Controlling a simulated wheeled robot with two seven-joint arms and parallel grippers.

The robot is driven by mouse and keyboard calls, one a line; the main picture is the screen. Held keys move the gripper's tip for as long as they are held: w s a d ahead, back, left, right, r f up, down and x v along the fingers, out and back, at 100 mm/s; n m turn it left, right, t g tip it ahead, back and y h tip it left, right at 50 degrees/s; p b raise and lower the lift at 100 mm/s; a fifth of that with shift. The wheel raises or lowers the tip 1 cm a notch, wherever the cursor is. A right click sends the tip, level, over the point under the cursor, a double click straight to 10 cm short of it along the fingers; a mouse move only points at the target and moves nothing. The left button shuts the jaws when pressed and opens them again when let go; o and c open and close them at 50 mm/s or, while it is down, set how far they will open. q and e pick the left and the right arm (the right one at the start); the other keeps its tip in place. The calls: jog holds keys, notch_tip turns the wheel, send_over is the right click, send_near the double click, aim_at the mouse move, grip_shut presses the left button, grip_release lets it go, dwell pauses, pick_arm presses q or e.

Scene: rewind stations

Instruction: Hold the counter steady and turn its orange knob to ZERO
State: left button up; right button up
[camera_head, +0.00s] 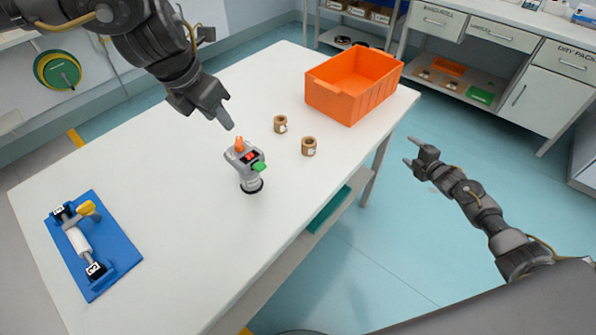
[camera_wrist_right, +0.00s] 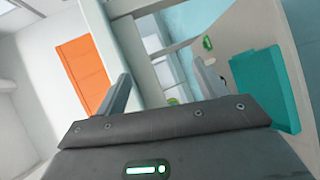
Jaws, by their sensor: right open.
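The knob's marking is too small to read. My left gripper (camera_head: 226,119) points down just above and behind the knob, apart from it in the picture; its finger gap is not clear. My right gripper (camera_head: 411,152) is open and empty, off the table's right side; its two fingers also show in the right wrist view (camera_wrist_right: 165,95).
Two brown rolls (camera_head: 280,124) (camera_head: 308,146) stand behind the counter. An orange crate (camera_head: 352,112) sits at the table's far end. A blue board (camera_head: 112,262) with a white roller and yellow handle lies at left. The table between is clear.

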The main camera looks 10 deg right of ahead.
jog(key=w+a+r+n+t+y, duration=0.1)
jog(key=w+a+r+n+y, duration=0.1)
jog(key=r+n, duration=0.45)
jog(key=w+a+r+n+y, duration=0.1)
jog(key=a+r+n+y, duration=0.15)
jog(key=r, duration=0.75)
jog(key=w+a+r+n+t+y, duration=0.1)
jog(key=w+a+r+n+y, duration=0.1)
jog(key=r+n, duration=0.45)
jog(key=n+g+y, duration=1)
jog(key=n+g, duration=0.3)
jog(key=n, duration=0.5)
send_near(255, 173)
jog(key=shift+w+d+f, duration=0.2)
jog(key=shift+w+f, duration=0.15)
jog(key=shift+f, duration=0.2)
jog(key=shift+w+d+f, duration=0.15)
jog(key=shift+w+f, duration=0.2)
jog(key=shift+f, duration=0.25)
jog(key=x, duration=1)
jog(key=shift+w+a, duration=0.2)
jog(key=shift+a, duration=0.15)
